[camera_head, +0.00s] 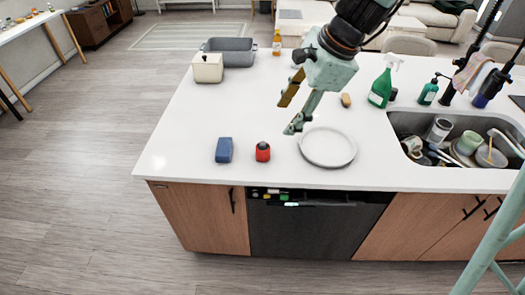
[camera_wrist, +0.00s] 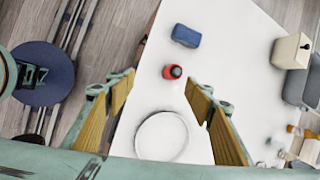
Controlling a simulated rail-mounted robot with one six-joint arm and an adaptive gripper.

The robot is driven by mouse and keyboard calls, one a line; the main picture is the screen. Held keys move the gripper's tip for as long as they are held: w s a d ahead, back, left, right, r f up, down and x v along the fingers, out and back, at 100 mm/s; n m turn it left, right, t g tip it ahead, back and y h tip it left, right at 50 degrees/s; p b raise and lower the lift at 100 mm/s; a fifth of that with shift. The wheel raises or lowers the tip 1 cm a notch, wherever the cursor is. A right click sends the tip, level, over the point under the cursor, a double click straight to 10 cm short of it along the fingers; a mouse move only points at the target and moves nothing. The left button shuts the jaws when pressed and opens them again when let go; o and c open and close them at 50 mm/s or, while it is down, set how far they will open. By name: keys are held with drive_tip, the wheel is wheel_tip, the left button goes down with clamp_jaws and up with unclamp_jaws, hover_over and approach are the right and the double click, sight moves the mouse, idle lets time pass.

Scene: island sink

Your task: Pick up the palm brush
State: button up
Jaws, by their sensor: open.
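A small round red object with a dark top (camera_head: 263,152), which looks like the palm brush, stands on the white island counter (camera_head: 190,125) near its front edge. In the wrist view the red palm brush (camera_wrist: 172,72) lies in the gap between my fingers, farther off on the counter. My gripper (camera_head: 288,114) is open and empty, above the counter and behind the brush, apart from it. In the wrist view both fingers of my gripper (camera_wrist: 160,82) show with yellowish inner pads and nothing between them.
A blue block (camera_head: 224,150) lies just left of the brush and a white plate (camera_head: 328,147) to its right. A cream canister (camera_head: 208,67) and grey tub (camera_head: 232,51) stand back left. A green spray bottle (camera_head: 382,84) stands near the filled sink (camera_head: 455,125). The counter's left part is clear.

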sight(265, 146)
drive_tip(key=w+a+f+m+p, duration=0.2)
drive_tip(key=w+f+m, duration=0.5)
drive_tip(key=f, duration=0.6)
drive_tip(key=shift+w+a+f+g+p, duration=0.15)
drive_tip(key=shift+w+a+g+p, duration=0.25)
drive_tip(key=shift+w, duration=0.9)
drive_tip(key=shift+d+f, duration=0.1)
drive_tip(key=shift+f, duration=0.05)
drive_tip(key=shift+b+x, duration=0.9)
drive_tip(key=shift+x, duration=3.3)
drive_tip(key=shift+w, duration=0.2)
drive_tip(key=shift+b+x, duration=0.55)
drive_tip(key=shift+x, duration=2)
drive_tip(key=shift+w, duration=0.1)
drive_tip(key=c, duration=1)
